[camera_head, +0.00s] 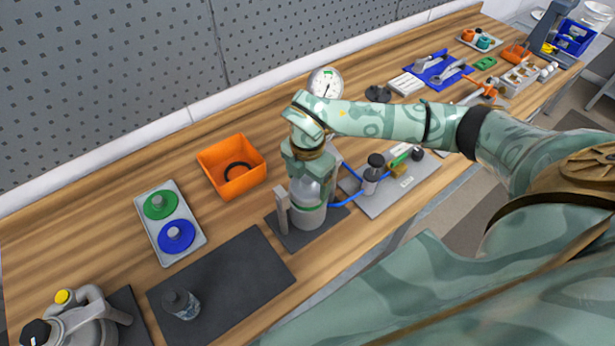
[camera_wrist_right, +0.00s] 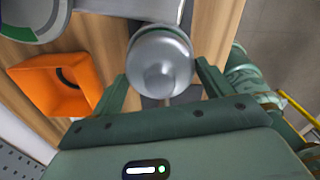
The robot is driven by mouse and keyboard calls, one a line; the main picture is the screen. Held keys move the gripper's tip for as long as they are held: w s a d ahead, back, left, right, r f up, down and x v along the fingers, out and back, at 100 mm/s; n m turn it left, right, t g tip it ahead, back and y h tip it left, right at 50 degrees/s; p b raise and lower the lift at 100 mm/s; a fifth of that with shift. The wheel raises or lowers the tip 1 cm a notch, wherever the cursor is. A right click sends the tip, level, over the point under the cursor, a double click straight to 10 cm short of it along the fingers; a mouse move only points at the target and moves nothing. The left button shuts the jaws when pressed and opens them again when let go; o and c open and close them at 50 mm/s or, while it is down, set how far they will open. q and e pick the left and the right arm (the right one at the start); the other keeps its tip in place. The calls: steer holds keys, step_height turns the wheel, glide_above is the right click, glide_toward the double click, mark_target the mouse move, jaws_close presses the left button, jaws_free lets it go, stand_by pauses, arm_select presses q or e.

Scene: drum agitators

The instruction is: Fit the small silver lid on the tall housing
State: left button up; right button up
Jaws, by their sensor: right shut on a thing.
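The tall housing (camera_head: 308,207) is a silver-grey cylinder with a green band, upright on a dark mat beside a grey upright post. My right gripper (camera_head: 308,163) is directly over its top and hides the top rim. In the right wrist view, the small silver lid (camera_wrist_right: 160,62), round with a central knob, sits between the two fingers of my right gripper (camera_wrist_right: 163,88), which is shut on it. Whether the lid touches the housing's rim cannot be told. My left gripper is not in view.
An orange bin (camera_head: 231,168) with a dark ring stands left of the housing. A tray (camera_head: 168,208) holds green and blue lids. A dark mat (camera_head: 228,283) with a small jar lies in front. A grey plate (camera_head: 404,188) with blue tubing is close on the right.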

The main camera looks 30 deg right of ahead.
steer(key=shift+f, duration=0.15)
stand_by(0.3)
steer(key=o, duration=1.4)
steer(key=shift+c, duration=0.2)
step_height(320, 180, up, 16)
